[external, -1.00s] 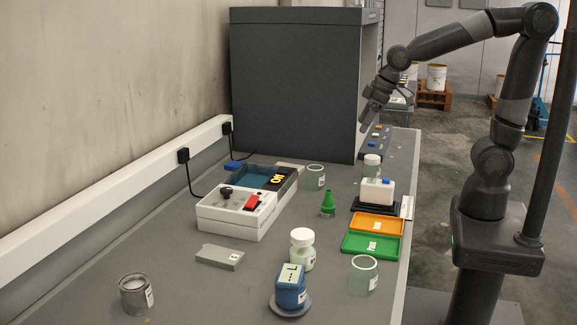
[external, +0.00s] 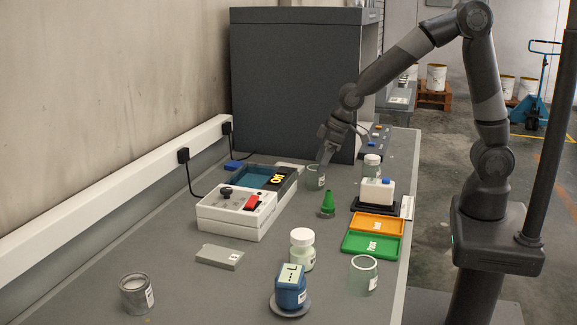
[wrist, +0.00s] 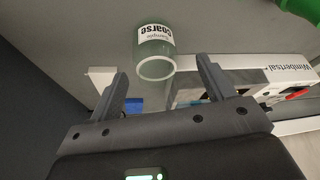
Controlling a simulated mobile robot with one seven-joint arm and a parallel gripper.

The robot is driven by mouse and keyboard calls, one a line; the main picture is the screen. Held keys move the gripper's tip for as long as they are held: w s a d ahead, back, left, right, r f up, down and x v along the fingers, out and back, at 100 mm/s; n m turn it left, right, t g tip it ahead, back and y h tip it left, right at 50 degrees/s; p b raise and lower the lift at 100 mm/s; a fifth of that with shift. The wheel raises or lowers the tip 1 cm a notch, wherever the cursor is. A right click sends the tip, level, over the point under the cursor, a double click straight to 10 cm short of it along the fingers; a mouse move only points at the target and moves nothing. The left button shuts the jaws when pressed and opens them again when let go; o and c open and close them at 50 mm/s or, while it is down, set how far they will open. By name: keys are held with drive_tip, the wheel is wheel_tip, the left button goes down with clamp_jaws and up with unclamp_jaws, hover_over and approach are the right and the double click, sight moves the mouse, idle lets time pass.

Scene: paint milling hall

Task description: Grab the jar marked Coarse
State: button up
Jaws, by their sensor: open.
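The jar marked Coarse (wrist: 155,55) is a clear greenish glass jar with a white label, seen between and ahead of my fingers in the wrist view. In the external view it is the glass jar (external: 314,178) standing on the bench in front of the dark cabinet. My gripper (wrist: 162,85) is open, with a finger on each side of the view and nothing between them. In the external view my gripper (external: 325,153) is just above the jar, partly overlapping its rim. I cannot tell whether it touches.
A white machine (external: 235,214) with a red switch stands left of the jar. The large dark cabinet (external: 295,85) rises behind. Orange (external: 362,224) and green (external: 358,243) trays lie at right.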

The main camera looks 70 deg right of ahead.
sight(315, 172)
drive_tip(key=shift+d+x, duration=0.15)
drive_tip(key=shift+x, duration=1.2)
drive_tip(key=shift+d+x, duration=0.15)
drive_tip(key=shift+x, duration=1.2)
drive_tip(key=shift+w, duration=0.1)
drive_tip(key=shift+c, duration=0.5)
drive_tip(key=c, duration=0.9)
drive_tip(key=shift+c, duration=0.2)
drive_tip(key=shift+r, duration=0.2)
